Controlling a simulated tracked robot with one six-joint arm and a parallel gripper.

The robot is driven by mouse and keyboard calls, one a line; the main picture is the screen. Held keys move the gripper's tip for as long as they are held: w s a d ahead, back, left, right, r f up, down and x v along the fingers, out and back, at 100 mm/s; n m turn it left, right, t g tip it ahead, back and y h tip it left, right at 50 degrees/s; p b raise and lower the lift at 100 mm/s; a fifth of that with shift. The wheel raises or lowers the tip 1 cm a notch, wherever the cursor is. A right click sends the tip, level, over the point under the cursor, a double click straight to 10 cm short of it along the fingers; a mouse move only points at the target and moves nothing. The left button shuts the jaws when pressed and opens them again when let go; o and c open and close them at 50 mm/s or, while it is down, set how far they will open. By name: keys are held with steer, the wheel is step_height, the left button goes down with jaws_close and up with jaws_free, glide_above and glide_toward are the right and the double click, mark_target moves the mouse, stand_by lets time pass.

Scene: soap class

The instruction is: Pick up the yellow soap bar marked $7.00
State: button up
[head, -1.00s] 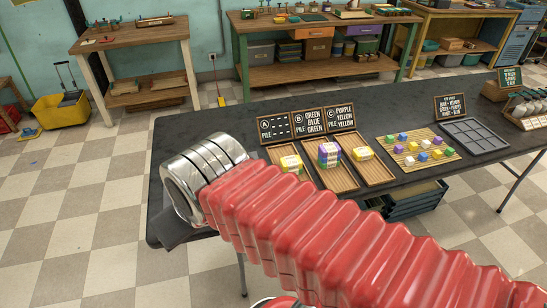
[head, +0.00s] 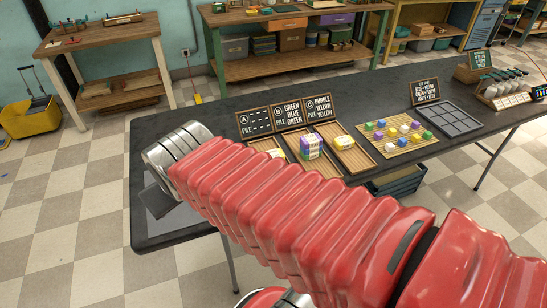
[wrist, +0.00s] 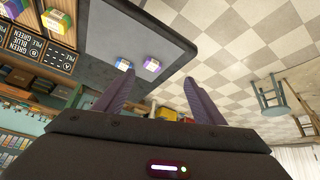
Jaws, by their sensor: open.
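Yellow soap on the pile A tray (head: 275,152) is partly hidden by my arm. No $7.00 mark is readable.
Signs A, B and C (head: 287,116) stand behind the trays. A slatted mat with several coloured cubes (head: 398,133) and a grey gridded tray (head: 447,120) lie to the right. The dark tabletop (head: 200,118) is clear at the back left. A stool (wrist: 270,100) shows in the wrist view.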

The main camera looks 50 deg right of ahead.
steer(key=o, duration=0.5)
steer(key=w+d+f+h, duration=0.1)
steer(key=w+d, duration=0.1)
steer(key=d, duration=0.3)
steer(key=w+d+f+m+h, duration=0.1)
steer(key=w+d+f, duration=0.1)
steer(key=d, duration=0.4)
steer(key=shift+w+d+f+t, duration=0.15)
steer(key=shift+w+f+t, duration=0.2)
steer(key=shift+w, duration=0.4)
steer(key=m+t+h, duration=0.4)
steer(key=t, duration=0.1)
glide_toward(276, 157)
steer(key=v, duration=0.3)
steer(key=shift+r+g, duration=0.25)
steer(key=shift+r, duration=0.1)
steer(key=x, duration=0.8)
steer(key=shift+w+f, duration=0.2)
steer(key=shift+w+d, duration=0.1)
